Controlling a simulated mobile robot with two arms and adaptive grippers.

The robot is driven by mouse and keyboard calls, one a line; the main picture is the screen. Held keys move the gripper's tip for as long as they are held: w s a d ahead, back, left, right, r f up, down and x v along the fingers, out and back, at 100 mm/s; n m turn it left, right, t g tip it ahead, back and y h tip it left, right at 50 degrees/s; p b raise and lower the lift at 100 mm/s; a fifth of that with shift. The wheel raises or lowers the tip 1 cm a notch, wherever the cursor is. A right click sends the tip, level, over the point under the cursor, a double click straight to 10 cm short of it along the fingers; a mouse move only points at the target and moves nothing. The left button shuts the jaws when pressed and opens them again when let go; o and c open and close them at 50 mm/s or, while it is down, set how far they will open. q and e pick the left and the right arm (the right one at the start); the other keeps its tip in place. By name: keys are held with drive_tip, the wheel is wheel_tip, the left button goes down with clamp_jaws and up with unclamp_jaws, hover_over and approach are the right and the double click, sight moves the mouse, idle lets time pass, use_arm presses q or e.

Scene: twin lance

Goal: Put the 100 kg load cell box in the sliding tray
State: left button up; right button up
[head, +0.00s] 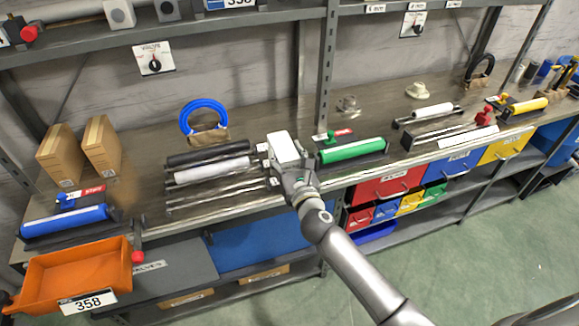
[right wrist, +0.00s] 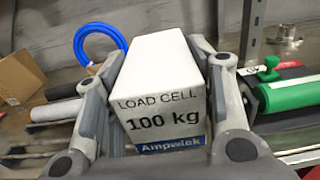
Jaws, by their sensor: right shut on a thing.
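The white 100 kg load cell box (right wrist: 155,90) fills the middle of the right wrist view, its label reading "LOAD CELL 100 kg". My right gripper (right wrist: 160,115) is shut on it, with one finger on each side. In the head view the box (head: 283,148) is held in my right gripper (head: 287,168) over the front part of the bench, between the roller rack and the green roller. The orange tray (head: 70,272) labelled 358 sticks out at the lower left and looks empty; it may be the sliding tray. My left gripper is not in view.
A black and white roller rack (head: 208,172) lies left of the box. A green roller (head: 352,150) is close on its right. Two cardboard boxes (head: 102,145) and a blue roller (head: 65,220) are near the orange tray. A red knob (head: 137,256) stands by the tray's right side.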

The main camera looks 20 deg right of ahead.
drive_tip(key=w+f+b, duration=0.1)
drive_tip(key=w+d+f+b, duration=0.1)
drive_tip(key=w+f, duration=0.1)
drive_tip(key=w+d+f+b, duration=0.1)
drive_tip(key=f, duration=0.1)
drive_tip(key=shift+w+d, duration=0.1)
drive_tip(key=shift+w, duration=0.05)
drive_tip(key=shift+w+d+f+b, duration=0.15)
drive_tip(key=shift+w+f+b, duration=0.15)
drive_tip(key=shift+w+f, duration=0.1)
drive_tip(key=shift+f, duration=0.15)
wheel_tip(320, 180, down, 3)
drive_tip(key=b, duration=0.3)
drive_tip(key=shift+w+d, duration=0.1)
drive_tip(key=shift+f, duration=0.15)
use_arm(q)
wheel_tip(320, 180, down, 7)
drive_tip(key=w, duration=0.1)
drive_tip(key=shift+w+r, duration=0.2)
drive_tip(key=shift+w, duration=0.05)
